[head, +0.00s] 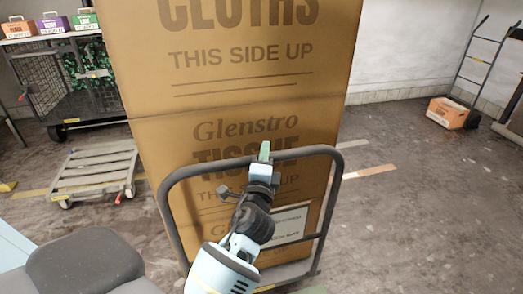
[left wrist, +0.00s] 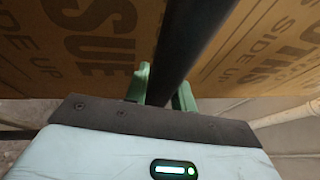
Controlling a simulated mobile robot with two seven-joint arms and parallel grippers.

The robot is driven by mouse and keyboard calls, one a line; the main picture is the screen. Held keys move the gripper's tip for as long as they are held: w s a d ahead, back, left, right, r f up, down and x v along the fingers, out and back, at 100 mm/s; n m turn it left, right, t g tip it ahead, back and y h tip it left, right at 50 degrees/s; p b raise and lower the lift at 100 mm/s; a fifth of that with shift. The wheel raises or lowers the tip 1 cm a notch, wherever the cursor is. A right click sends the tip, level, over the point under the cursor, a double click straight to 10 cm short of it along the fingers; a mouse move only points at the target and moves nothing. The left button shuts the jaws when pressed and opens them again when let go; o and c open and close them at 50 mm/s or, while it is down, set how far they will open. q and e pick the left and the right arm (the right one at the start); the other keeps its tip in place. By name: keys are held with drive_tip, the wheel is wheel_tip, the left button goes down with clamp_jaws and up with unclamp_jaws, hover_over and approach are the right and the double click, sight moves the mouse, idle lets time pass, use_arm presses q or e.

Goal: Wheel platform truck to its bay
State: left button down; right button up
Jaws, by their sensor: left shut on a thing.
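The platform truck's dark tubular handle (head: 205,167) stands upright in front of me in the head view. Its grey deck (head: 290,272) shows low behind the handle. A tall stack of brown cardboard boxes (head: 240,90) stands on it and blocks the view straight ahead. My left gripper (head: 264,152) is shut on the handle's top bar, right of its middle. In the left wrist view its green fingers (left wrist: 162,92) sit either side of the dark bar (left wrist: 190,45), with the boxes beyond. My right gripper is out of view. I cannot tell which floor area is the bay.
A low slatted dolly (head: 97,170) and a mesh cage trolley (head: 70,85) stand at left. Short floor stripes (head: 365,172) lie right of the boxes. An orange carton (head: 447,112) and a hand truck (head: 478,60) are by the right wall. The right floor is mostly clear.

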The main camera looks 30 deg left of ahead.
use_arm(q)
drive_tip(key=shift+s+d+r, duration=0.15)
drive_tip(key=shift+d+r, duration=0.05)
drive_tip(key=shift+r, duration=0.25)
drive_tip(key=shift+a+f, duration=0.1)
drive_tip(key=c, duration=1.2)
unclamp_jaws()
drive_tip(key=shift+o, duration=0.2)
drive_tip(key=shift+f, duration=0.15)
drive_tip(key=shift+f, duration=0.1)
drive_tip(key=shift+f, duration=0.1)
